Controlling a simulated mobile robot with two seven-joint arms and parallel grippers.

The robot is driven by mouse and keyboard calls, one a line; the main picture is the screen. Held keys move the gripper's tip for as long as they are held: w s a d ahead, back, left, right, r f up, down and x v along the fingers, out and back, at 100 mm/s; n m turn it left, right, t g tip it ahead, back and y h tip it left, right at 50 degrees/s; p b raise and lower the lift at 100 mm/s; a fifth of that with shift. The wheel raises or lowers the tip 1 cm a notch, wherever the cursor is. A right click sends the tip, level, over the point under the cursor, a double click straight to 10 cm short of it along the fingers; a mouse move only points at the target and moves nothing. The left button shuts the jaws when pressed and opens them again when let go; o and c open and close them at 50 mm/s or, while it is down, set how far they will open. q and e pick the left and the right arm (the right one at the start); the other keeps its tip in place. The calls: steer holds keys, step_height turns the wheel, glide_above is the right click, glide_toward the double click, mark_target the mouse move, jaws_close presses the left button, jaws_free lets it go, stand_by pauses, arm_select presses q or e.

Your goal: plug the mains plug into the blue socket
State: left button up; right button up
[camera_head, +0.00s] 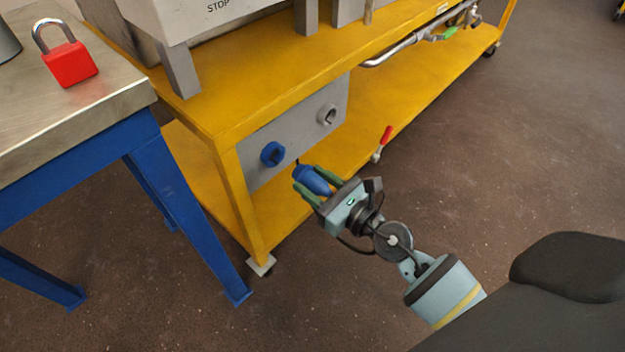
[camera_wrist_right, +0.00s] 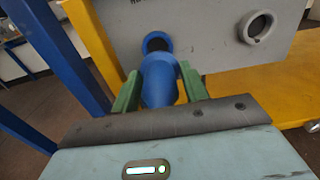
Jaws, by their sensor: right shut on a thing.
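The blue mains plug (camera_head: 313,180) is held between the green fingers of my right gripper (camera_head: 319,188), which is shut on it. It also shows in the right wrist view (camera_wrist_right: 160,82), between the fingers of the gripper (camera_wrist_right: 165,88). The blue socket (camera_head: 272,154) is on a grey panel, to the left of the plug in the head view. In the right wrist view the blue socket (camera_wrist_right: 156,43) shows just beyond the plug, its lower part hidden by it. In the head view a gap shows between plug and socket. My left gripper is not in view.
The grey panel (camera_head: 300,120) also bears a grey socket (camera_head: 327,115). It is fixed to a yellow cart (camera_head: 236,125). A red-handled valve (camera_head: 383,140) is right of the gripper. A blue-legged table (camera_head: 125,100) with a red padlock (camera_head: 70,64) stands at left.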

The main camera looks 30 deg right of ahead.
mark_target(296, 171)
steer(key=shift+s+a, duration=0.1)
steer(key=shift+a, duration=0.15)
stand_by(0.3)
steer(key=shift+x, duration=2.5)
steer(key=shift+x, duration=1.2)
steer(key=o, duration=1.4)
steer(key=shift+c, duration=0.2)
steer(key=shift+p+v, duration=0.45)
steer(key=shift+v, duration=3.4)
